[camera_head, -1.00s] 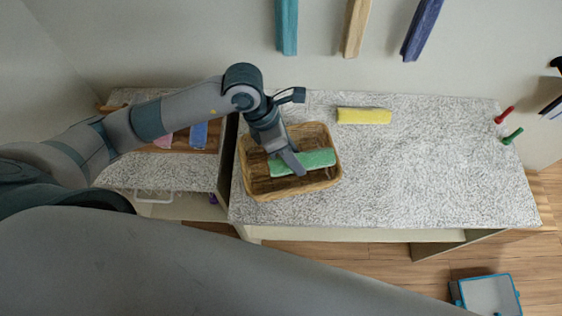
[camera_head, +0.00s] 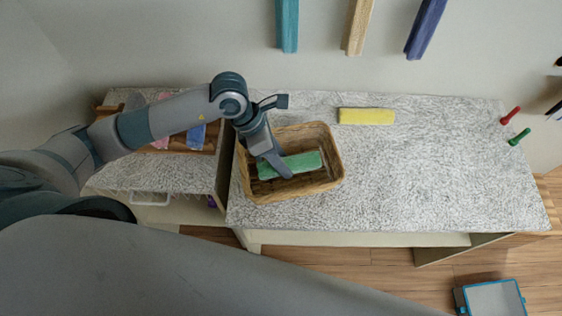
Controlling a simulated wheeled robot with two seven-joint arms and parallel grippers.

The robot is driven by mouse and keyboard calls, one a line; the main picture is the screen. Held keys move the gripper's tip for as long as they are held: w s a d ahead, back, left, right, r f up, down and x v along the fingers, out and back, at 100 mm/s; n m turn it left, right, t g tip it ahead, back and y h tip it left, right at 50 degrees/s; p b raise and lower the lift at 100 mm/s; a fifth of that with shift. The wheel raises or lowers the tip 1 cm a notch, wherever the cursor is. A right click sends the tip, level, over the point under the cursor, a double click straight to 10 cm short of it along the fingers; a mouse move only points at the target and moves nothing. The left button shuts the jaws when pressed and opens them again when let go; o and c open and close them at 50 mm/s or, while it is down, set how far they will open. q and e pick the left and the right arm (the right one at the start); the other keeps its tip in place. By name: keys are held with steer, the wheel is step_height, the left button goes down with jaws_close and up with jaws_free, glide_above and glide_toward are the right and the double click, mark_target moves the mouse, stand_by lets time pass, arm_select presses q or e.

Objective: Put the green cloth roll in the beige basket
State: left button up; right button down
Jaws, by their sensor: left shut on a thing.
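The green cloth roll (camera_head: 305,162) lies across the inside of the beige basket (camera_head: 335,176), within its rim. The basket stands at the left end of the speckled countertop. My left gripper (camera_head: 283,170) reaches down into the basket from the upper left and is shut on the green roll near its left part. The fingers hide a little of the roll. I cannot tell whether the roll touches the basket floor. My right gripper is not in view.
A yellow cloth roll (camera_head: 366,116) lies right of the basket. A lower counter (camera_head: 140,176) with a brown tray (camera_head: 211,141) of pink and blue cloths is at left. Red (camera_head: 511,115) and green (camera_head: 520,136) pegs are at the far right. The countertop's middle (camera_head: 430,170) is clear.

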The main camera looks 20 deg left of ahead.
arm_select(q)
steer(key=shift+f, duration=0.4)
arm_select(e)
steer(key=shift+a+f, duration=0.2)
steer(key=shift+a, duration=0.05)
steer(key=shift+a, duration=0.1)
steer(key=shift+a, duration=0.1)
arm_select(q)
steer(key=shift+f, duration=0.2)
steer(key=o, duration=1.1)
steer(key=shift+r, duration=0.1)
steer(key=shift+c, duration=0.2)
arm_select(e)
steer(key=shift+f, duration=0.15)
